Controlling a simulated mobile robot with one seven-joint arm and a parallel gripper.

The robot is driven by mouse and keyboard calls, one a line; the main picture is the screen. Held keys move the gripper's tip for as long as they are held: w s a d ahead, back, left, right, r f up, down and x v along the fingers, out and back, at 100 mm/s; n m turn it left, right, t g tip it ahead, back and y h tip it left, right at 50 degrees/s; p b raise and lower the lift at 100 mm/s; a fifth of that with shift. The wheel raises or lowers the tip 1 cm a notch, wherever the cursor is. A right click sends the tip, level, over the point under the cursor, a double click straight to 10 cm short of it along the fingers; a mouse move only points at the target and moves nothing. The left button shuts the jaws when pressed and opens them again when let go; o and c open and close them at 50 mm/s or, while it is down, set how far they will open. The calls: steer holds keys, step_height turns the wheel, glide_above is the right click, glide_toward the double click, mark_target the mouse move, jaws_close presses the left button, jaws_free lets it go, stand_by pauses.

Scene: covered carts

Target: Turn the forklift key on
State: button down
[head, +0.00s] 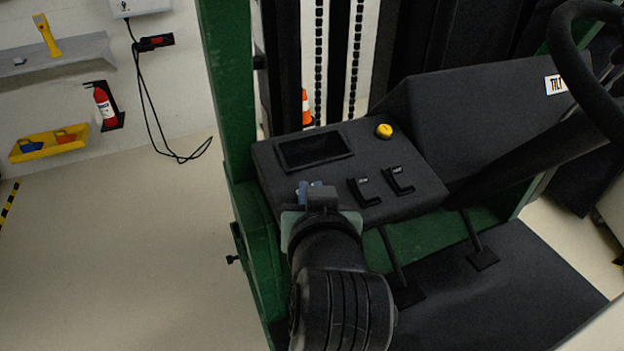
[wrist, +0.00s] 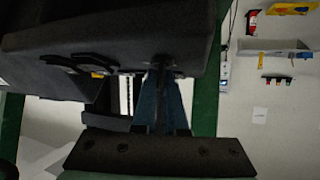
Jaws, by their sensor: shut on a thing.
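The forklift's dark control console (head: 362,156) is in the middle of the head view, with a small black screen (head: 314,150), a yellow round button (head: 384,130) and two black levers. My gripper (head: 312,188) is at the console's left part, below the screen in the picture. In the wrist view its blue fingers (wrist: 160,82) close together against the console (wrist: 115,38). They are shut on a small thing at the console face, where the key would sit. The key itself is hidden by the fingers and the wrist, so its turn angle cannot be told.
The steering wheel (head: 590,75) and its column are at the right. A green mast post (head: 226,90) stands left of the console. Pedals are below the console. Open floor (head: 120,250) lies to the left; a fire extinguisher (head: 104,106) and yellow tray (head: 48,145) are on the wall.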

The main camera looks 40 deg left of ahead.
steer(key=m+h+p, duration=0.1)
steer(key=m, duration=0.1)
steer(key=m+t+h+p, duration=0.1)
steer(key=h+p, duration=0.1)
steer(key=m+t+h+p, duration=0.1)
steer(key=m+h+p, duration=0.1)
steer(key=shift+a+r+m, duration=0.15)
steer(key=shift+r+m, duration=0.15)
steer(key=shift+f+m+h+p, duration=0.15)
steer(key=shift+m+h+p, duration=0.85)
steer(key=shift+m+h, duration=0.45)
steer(key=shift+f, duration=0.1)
steer(key=c, duration=1)
jaws_free()
steer(key=shift+o, duration=0.2)
steer(key=b+v, duration=0.1)
steer(key=v, duration=1.2)
steer(key=shift+f, duration=0.2)
steer(key=shift+s, duration=0.1)
